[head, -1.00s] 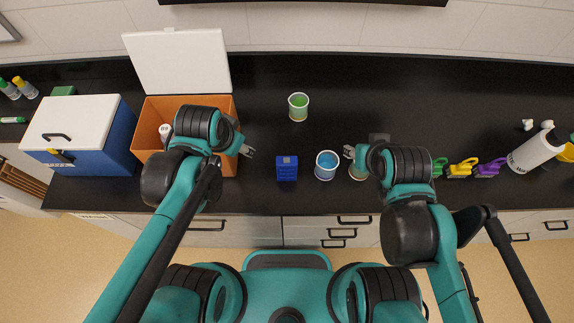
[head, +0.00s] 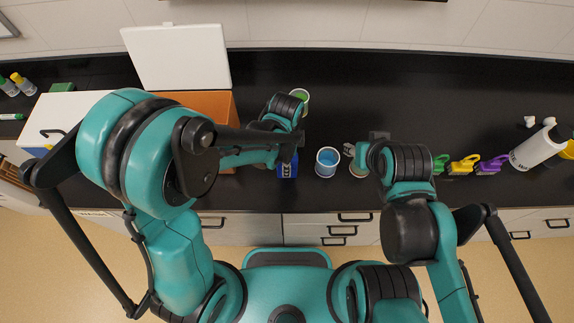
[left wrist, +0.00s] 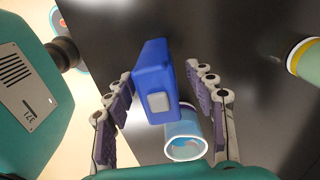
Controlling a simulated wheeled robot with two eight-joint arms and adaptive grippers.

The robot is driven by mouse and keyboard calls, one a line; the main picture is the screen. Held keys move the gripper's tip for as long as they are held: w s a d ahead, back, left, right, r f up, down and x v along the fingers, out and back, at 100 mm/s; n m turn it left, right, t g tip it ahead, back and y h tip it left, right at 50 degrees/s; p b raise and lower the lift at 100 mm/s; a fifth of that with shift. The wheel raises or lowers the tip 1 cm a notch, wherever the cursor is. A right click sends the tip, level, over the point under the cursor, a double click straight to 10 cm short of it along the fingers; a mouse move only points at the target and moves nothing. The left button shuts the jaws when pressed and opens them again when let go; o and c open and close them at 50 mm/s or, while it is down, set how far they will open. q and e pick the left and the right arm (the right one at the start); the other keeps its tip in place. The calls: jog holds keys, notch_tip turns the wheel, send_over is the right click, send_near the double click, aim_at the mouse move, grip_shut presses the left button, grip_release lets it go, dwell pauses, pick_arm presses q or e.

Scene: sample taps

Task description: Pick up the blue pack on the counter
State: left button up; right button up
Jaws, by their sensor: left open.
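The blue pack (head: 288,169) stands on the black counter near its front edge, partly hidden by my left arm in the head view. In the left wrist view the pack (left wrist: 153,75), with a pale square on its end, lies between the fingers of my left gripper (left wrist: 160,82). The left gripper is open; gaps show between the pack and the lower parts of its fingers. Contact at the fingertips is unclear. My right gripper (head: 350,150) is by a cup (head: 358,171) to the right; its finger spacing is unclear.
A cup of blue liquid (head: 327,161) stands just right of the pack. A green cup (head: 304,98) is behind my left gripper. Coloured clips (head: 464,165) and a white bottle (head: 535,149) are at right.

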pick_arm(q)
notch_tip(320, 180, down, 4)
jog(key=shift+d+f+b, duration=0.1)
jog(key=shift+f+b, duration=0.05)
jog(key=shift+b, duration=0.3)
jog(key=shift+s, duration=0.1)
grip_shut()
